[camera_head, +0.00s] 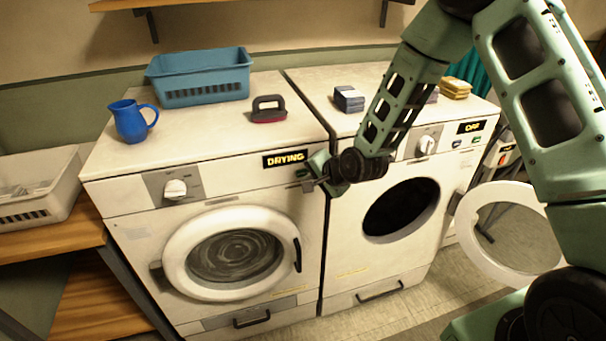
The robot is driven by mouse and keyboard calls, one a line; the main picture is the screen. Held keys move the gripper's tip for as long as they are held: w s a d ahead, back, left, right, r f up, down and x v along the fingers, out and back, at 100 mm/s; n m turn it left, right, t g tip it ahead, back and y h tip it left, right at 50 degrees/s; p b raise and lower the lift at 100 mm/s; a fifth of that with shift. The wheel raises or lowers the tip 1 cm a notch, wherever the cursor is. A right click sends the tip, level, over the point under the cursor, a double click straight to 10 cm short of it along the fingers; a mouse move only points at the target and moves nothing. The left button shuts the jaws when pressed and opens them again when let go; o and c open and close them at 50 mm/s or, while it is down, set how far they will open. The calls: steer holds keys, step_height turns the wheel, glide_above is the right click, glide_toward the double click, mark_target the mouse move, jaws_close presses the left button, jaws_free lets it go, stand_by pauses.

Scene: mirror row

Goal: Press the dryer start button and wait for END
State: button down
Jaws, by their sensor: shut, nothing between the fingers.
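The left machine (140,231) is white, with its round door (233,252) shut and grey-looking, streaked contents behind the glass. Its black display (285,158) reads DRYING in yellow letters. A small green button (302,173) shows just below the display's right end. My gripper (307,184) is shut and empty, in front of the panel's right end, right beside the buttons. I cannot tell whether its tips touch the panel. Part of the button row is hidden behind it.
The right machine (345,245) has its round door (510,238) swung open to the right and a lit display (471,127). A blue jug (129,121), a blue basket (200,77) and a dark red-based brush (268,109) stand on the left machine. A white basket (38,190) sits on the wooden shelf at left.

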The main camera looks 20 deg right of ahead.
steer(key=shift+s+b, duration=0.3)
steer(key=shift+s, duration=2.2)
steer(key=s+a+r+n+g, duration=0.25)
steer(key=s+r+n, duration=0.2)
steer(key=s, duration=0.25)
steer(key=s+a+r+n+g+h, duration=0.1)
steer(key=s+a+r+n+g, duration=0.15)
steer(key=s+n, duration=0.35)
steer(key=s+a+r+n+g, duration=0.2)
steer(key=s+a+r+n, duration=0.15)
steer(key=s, duration=0.45)
steer(key=s+d+r+n+g+h, duration=0.1)
steer(key=s+r+n, duration=0.3)
steer(key=s, duration=0.6)
steer(key=shift+s+d+r+n+g+h, duration=0.15)
steer(key=shift+s+d+n+g+h, duration=0.2)
steer(key=shift+g+h, duration=0.2)
steer(key=shift+w, duration=0.15)
stand_by(1.7)
